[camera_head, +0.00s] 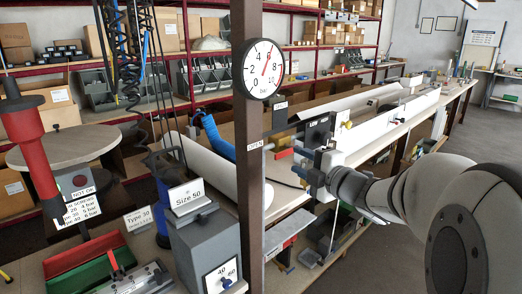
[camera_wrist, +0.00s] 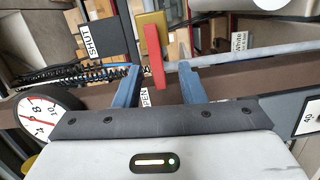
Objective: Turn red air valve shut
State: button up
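The red valve lever (camera_wrist: 154,58) is a flat bar in the wrist view, in front of a brass-coloured square (camera_wrist: 147,22). Its lower end points towards the OPEN label (camera_wrist: 146,97); the SHUT label (camera_wrist: 91,42) is up to the left. My gripper (camera_wrist: 159,78) is open, its two blue-grey fingers apart on either side of the lever. The lever is nearer the left finger; I cannot tell whether they touch. In the camera_head view my gripper (camera_head: 299,162) is just right of the brown post, with a small red part (camera_head: 283,154) beside it. The OPEN label (camera_head: 254,146) is on the post.
A round pressure gauge (camera_head: 262,69) sits on the brown post (camera_head: 252,200); it also shows in the wrist view (camera_wrist: 42,115). A grey box (camera_head: 205,245) with a Size 50 sign stands left of the post. A long bench with white profiles (camera_head: 400,115) runs behind my gripper.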

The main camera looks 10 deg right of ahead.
aim_at(282, 155)
jog(key=shift+s+a+r+n+g+y, duration=0.1)
jog(key=shift+s+a+n+g+y, duration=0.15)
jog(key=shift+n+y, duration=0.3)
jog(key=shift+s+a+r+n+g+y, duration=0.1)
jog(key=shift+a+n+g+y, duration=0.1)
jog(key=shift+n+y, duration=0.35)
jog(key=shift+w+a, duration=0.1)
jog(key=shift+a, duration=0.15)
jog(key=p+x, duration=0.1)
jog(key=x, duration=0.6)
jog(key=shift+w+a+p, duration=0.1)
jog(key=shift+p, duration=0.2)
grip_shut()
